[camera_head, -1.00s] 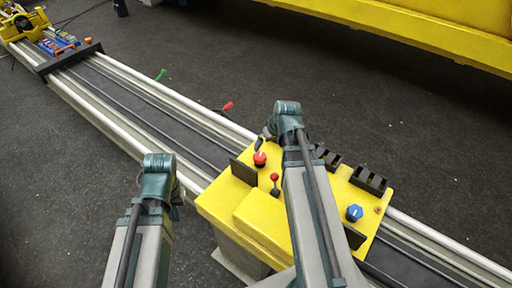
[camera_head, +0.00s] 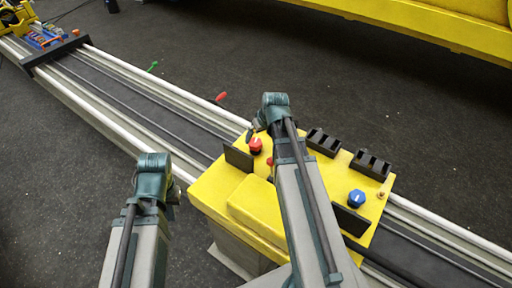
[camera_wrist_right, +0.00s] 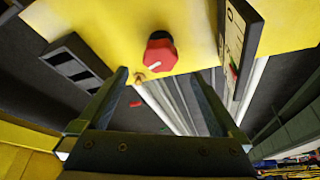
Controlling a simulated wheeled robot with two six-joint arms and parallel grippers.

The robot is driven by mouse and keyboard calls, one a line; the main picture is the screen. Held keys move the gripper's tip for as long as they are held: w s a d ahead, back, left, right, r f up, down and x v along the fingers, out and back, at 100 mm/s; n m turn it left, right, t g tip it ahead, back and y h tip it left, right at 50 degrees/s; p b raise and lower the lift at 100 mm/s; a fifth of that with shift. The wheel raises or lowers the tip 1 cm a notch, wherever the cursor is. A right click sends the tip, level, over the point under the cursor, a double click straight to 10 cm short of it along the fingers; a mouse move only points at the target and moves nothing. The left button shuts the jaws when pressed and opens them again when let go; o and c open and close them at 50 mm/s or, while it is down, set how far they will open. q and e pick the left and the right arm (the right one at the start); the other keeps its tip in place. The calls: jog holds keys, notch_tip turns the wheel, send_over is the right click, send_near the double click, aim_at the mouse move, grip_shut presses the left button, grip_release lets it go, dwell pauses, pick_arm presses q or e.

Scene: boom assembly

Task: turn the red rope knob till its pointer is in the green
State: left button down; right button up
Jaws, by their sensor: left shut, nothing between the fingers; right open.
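The red rope knob (camera_head: 256,145) stands on the yellow console (camera_head: 210,192), near its far left edge. In the right wrist view the knob (camera_wrist_right: 160,52) shows a white pointer mark on its face. My left gripper (camera_head: 173,191) is shut and empty, left of the console.
A dark upright panel (camera_head: 238,158) stands close to the knob; a white marked panel (camera_wrist_right: 235,45) shows in the wrist view. A red-topped lever (camera_head: 270,161), partly hidden by my arm, and a blue knob (camera_head: 356,198) are also on the console. Black slotted blocks (camera_head: 323,142) line its far edge.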

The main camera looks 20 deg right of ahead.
aim_at(255, 142)
jog(key=b+x, duration=0.4)
jog(key=x, duration=0.2)
jog(key=shift+c, duration=0.3)
jog(key=c, duration=1.3)
jog(key=shift+o, duration=0.2)
jog(key=shift+a+m+h, duration=0.1)
jog(key=shift+m+h, duration=0.7)
jog(key=shift+m, duration=1.3)
jog(key=o, duration=1.3)
jog(key=shift+r, duration=0.1)
